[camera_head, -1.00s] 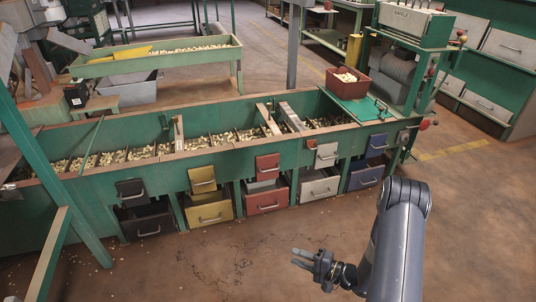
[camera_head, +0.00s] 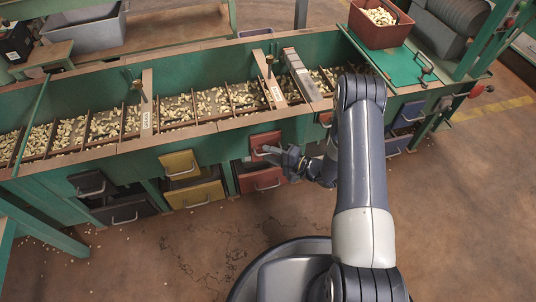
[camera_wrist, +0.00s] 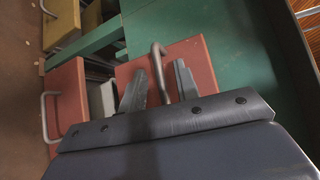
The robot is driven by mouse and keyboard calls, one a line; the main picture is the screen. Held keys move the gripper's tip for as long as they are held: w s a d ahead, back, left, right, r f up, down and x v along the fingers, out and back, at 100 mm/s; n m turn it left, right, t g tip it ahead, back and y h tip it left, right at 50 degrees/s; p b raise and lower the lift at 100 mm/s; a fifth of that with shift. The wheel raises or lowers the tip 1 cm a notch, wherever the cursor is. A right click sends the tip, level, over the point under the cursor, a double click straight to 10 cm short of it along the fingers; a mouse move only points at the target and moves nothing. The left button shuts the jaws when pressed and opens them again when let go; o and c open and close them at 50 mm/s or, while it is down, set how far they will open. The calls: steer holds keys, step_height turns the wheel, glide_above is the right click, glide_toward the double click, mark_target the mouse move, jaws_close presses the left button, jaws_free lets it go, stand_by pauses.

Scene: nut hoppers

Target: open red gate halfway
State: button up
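The red gate (camera_head: 264,140) is a small red plate with a metal handle on the front of the green hopper bench. It sits above the red drawer (camera_head: 262,180). My gripper (camera_head: 272,152) is at the gate's handle. In the wrist view the red gate (camera_wrist: 197,55) fills the middle, with its bent handle (camera_wrist: 158,68) standing between the two fingers of my gripper (camera_wrist: 160,78). The fingers are apart, one on each side of the handle, with gaps visible. The red drawer (camera_wrist: 68,105) shows at the left there.
A yellow gate (camera_head: 180,164) and a black gate (camera_head: 88,183) are to the left, with drawers below. A blue gate (camera_head: 409,113) is to the right. My arm hides the bench between red and blue. Nuts fill the bench's compartments.

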steer(key=shift+w+a, duration=0.25)
steer(key=shift+a, duration=0.25)
jaws_close()
stand_by(0.3)
